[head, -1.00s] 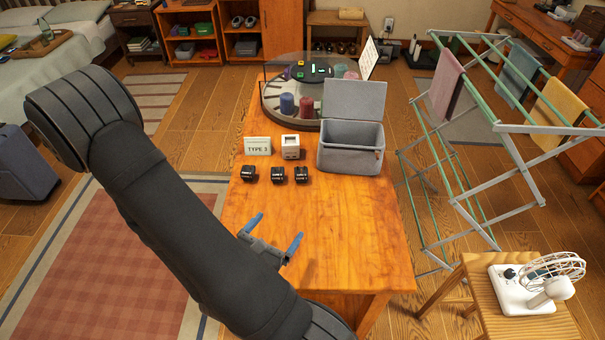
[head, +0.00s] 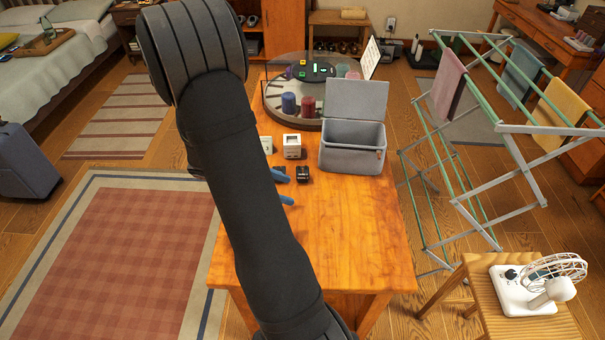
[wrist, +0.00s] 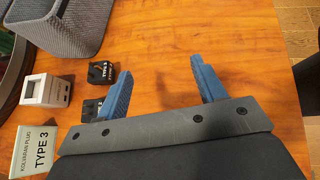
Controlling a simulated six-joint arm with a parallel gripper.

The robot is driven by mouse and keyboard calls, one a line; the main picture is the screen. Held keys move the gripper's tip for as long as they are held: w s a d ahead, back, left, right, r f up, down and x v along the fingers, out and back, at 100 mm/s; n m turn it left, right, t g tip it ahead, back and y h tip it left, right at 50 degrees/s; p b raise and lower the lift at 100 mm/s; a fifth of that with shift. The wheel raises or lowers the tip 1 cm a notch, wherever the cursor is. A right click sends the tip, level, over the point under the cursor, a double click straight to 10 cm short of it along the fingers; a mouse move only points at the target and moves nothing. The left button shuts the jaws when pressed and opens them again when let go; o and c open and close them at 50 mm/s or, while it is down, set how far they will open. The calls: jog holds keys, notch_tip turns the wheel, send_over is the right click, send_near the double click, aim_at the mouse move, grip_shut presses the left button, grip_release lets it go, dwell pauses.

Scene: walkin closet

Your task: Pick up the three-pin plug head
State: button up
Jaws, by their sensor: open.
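A black plug head (head: 303,174) sits on the wooden table, right of my gripper's fingertips. It also shows in the wrist view (wrist: 102,72), its printed label hard to read. A second black plug head (wrist: 92,107) is partly covered by my left finger in the wrist view. I cannot make out pins on either. A third is not visible now, where my arm blocks the head view. A card reading "KOLVARAN PLUG TYPE 3" (wrist: 33,150) stands at lower left. My gripper (wrist: 162,70) is open and empty, with bare tabletop between its blue fingers; in the head view (head: 284,188) it is partly hidden.
A white adapter block (head: 292,146) stands behind the plug heads. An open grey fabric box (head: 350,158) stands right of it. A round clear-covered display (head: 275,100) is at the table's back. The front right of the tabletop is clear.

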jog(key=w+a+r+m+g+y, duration=0.1)
jog(key=w+r+m+y, duration=0.1)
jog(key=w+r+y, duration=0.65)
jog(key=h, duration=0.2)
send_near(301, 167)
jog(key=x, duration=0.6)
jog(key=shift+s+d, duration=0.2)
jog(key=shift+d, duration=0.05)
jog(key=shift+w+a+x, duration=0.15)
jog(key=shift+x, duration=1.2)
jog(key=shift+w+a+x, duration=0.1)
jog(key=shift+x, duration=1.2)
jog(key=shift+f, duration=0.1)
jog(key=c, duration=1)
jog(key=shift+c, duration=0.4)
